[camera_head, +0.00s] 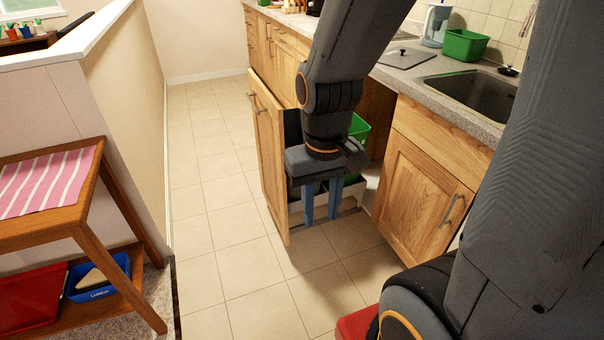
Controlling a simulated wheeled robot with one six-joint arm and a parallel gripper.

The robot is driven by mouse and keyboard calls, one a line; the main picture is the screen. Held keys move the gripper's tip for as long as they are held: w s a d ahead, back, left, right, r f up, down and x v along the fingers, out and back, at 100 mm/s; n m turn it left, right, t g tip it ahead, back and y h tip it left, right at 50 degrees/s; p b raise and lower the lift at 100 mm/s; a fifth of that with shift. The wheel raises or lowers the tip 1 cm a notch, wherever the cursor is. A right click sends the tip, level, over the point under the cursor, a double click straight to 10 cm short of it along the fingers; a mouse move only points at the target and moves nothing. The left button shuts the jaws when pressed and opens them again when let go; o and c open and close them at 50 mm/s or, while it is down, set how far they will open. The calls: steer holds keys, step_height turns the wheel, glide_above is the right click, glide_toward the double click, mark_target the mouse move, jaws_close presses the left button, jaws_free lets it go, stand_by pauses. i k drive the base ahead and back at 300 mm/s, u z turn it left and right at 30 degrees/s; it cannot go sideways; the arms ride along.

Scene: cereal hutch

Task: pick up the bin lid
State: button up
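A flat dark grey square panel with a small knob, which looks like the bin lid (405,58), lies on the counter to the left of the sink. My gripper (321,215) points down in front of the pulled-out bin cabinet, well below and to the left of that lid. Its two blue fingers are apart with nothing visible between them. Behind it, a green bin (359,127) and a dark bin (292,128) stand in the pull-out, partly hidden by my arm.
The open wooden cabinet front (269,150) stands out into the aisle. A sink (468,100), a green tub (465,45) and a clear jug (436,25) are on the counter (425,86). A wooden side table (40,228) stands at left. The tiled floor between is clear.

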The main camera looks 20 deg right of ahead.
mark_target(399, 57)
steer(key=z, duration=0.75)
steer(key=i, duration=1.7)
steer(key=u, duration=0.8)
